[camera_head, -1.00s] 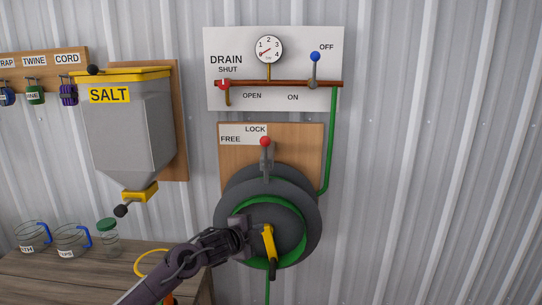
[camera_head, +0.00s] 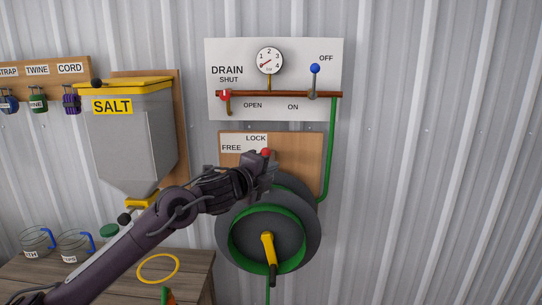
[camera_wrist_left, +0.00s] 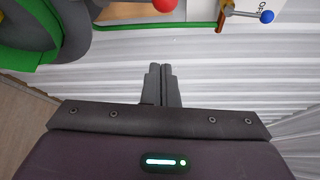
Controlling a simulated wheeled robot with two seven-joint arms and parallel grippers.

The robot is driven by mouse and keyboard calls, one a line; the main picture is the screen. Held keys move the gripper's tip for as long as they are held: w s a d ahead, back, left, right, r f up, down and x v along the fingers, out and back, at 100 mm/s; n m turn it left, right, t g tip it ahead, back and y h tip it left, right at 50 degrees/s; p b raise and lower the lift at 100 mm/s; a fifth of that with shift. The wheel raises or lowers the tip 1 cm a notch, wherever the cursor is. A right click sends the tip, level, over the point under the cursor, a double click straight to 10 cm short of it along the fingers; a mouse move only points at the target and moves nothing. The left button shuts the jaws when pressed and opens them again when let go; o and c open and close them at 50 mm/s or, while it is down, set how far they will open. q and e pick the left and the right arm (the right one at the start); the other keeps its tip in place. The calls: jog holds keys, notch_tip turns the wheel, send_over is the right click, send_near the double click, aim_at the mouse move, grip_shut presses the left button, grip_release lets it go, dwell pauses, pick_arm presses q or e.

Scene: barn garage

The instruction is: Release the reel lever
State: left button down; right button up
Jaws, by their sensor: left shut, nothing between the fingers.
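The reel lever's red knob (camera_head: 265,152) stands just below the LOCK label, with FREE to the left; it also shows at the top edge of the wrist view (camera_wrist_left: 165,5). My left gripper (camera_head: 262,172) is in front of the lever just below the knob and hides most of its shaft. In the wrist view its fingers (camera_wrist_left: 163,84) are shut together with nothing between them, and the knob is apart from them. I cannot tell whether the gripper touches the shaft. The dark hose reel (camera_head: 310,235) with green hose and yellow crank (camera_head: 268,250) is below. My right gripper is not in view.
Above is the drain panel (camera_head: 225,50) with a gauge and a blue-knobbed lever (camera_head: 315,70). A salt hopper (camera_head: 130,145) hangs left of the reel. A wooden bench (camera_head: 200,270) with jars is at lower left. The wall right of the reel is clear.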

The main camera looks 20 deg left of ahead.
pick_arm(q)
jog(key=w+a+p, duration=0.2)
jog(key=w+p, duration=0.3)
jog(key=w, duration=0.2)
dwell(0.4)
jog(key=shift+s+a+n+b, duration=0.1)
jog(key=shift+a+n+b, duration=0.25)
jog(key=shift+b, duration=0.2)
